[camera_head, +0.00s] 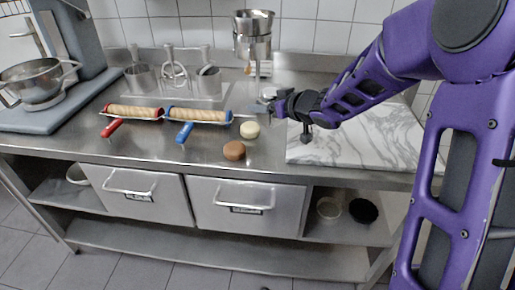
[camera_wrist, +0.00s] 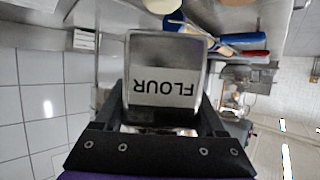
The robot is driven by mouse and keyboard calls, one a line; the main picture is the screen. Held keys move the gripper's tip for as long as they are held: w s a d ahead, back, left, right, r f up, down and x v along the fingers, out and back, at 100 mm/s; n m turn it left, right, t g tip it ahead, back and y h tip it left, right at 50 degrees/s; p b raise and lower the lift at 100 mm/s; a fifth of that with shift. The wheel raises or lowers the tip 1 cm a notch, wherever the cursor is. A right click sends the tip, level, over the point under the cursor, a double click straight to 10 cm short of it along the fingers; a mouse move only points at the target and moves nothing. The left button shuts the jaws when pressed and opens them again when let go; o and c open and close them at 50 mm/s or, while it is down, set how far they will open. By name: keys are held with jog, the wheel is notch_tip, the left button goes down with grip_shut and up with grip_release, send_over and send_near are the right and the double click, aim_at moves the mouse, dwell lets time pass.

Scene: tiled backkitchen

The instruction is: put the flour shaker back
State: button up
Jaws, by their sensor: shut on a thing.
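The flour shaker (camera_wrist: 163,80) is a square-looking metal container with a white label reading FLOUR, which appears upside down in the wrist view. It sits between the two fingers of my gripper (camera_wrist: 162,120), which is shut on it. In the head view my gripper (camera_head: 266,108) reaches left above the steel counter, at the left edge of the marble slab (camera_head: 345,150). The shaker is hard to make out there. I cannot tell from these frames whether its base touches the counter.
Two rolling pins, red-handled (camera_head: 134,112) and blue-handled (camera_head: 200,115), lie left of my gripper. A cream disc (camera_head: 250,130) and a brown disc (camera_head: 234,150) lie in front. A rack of utensils (camera_head: 172,85) stands at back left.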

jog(key=f, duration=0.1)
jog(key=f+b, duration=0.1)
jog(key=f, duration=0.1)
jog(key=f+b, duration=0.1)
jog(key=f, duration=0.1)
jog(key=shift+s+a+f, duration=0.25)
jog(key=shift+s+a, duration=0.15)
jog(key=shift+f+b, duration=0.8)
jog(key=shift+f, duration=1.5)
jog(key=shift+f, duration=0.25)
jog(key=o, duration=1.2)
jog(key=shift+o, duration=0.2)
jog(key=shift+r, duration=0.15)
jog(key=shift+d+r, duration=0.15)
jog(key=shift+r, duration=0.05)
jog(key=p+v, duration=0.2)
jog(key=v, duration=0.9)
jog(key=shift+s+d, duration=0.3)
